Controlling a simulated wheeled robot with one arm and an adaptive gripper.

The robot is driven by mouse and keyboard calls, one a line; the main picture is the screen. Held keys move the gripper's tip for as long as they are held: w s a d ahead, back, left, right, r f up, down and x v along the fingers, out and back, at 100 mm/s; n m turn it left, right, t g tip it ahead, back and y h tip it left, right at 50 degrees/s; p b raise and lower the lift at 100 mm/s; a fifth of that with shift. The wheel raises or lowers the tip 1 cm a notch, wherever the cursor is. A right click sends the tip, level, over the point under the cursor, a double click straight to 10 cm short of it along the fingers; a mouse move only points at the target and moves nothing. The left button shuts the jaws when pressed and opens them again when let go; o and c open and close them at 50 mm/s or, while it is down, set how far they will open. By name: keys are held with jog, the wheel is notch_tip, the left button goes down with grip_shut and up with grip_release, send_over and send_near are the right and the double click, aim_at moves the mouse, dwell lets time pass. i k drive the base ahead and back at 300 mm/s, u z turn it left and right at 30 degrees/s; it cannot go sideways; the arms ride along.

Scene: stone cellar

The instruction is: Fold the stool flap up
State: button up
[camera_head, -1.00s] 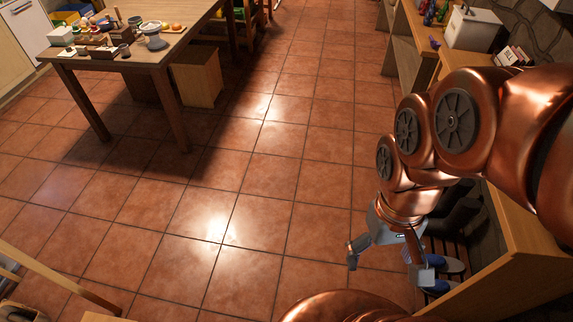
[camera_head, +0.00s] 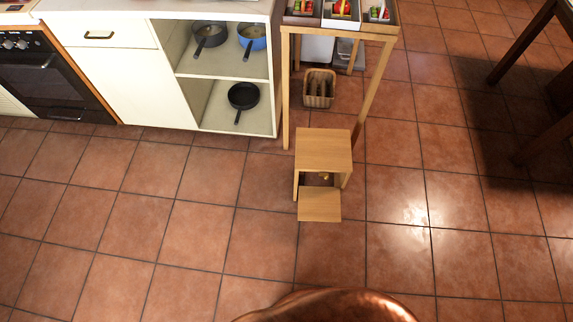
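A small light-wood stool (camera_head: 323,150) stands on the tiled floor in the middle of the head view, in front of a tall narrow wooden table. Its flap (camera_head: 319,205) hangs out at the stool's near side, lowered and lying roughly flat below seat height. A dark gap shows between the seat and the flap, with a small yellow thing (camera_head: 325,177) inside. My gripper is outside this view. Only a copper-coloured part of my own body shows at the bottom edge.
The tall wooden table (camera_head: 289,85) behind the stool carries bins of small colourful items. A basket (camera_head: 319,88) sits beneath it. A white cabinet (camera_head: 274,100) with pans and an oven (camera_head: 45,75) stand at left. Floor in front of the stool is clear.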

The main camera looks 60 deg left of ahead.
aim_at(320, 204)
jog(key=z, duration=0.6)
jog(key=k, duration=1)
jog(key=u, duration=2.5)
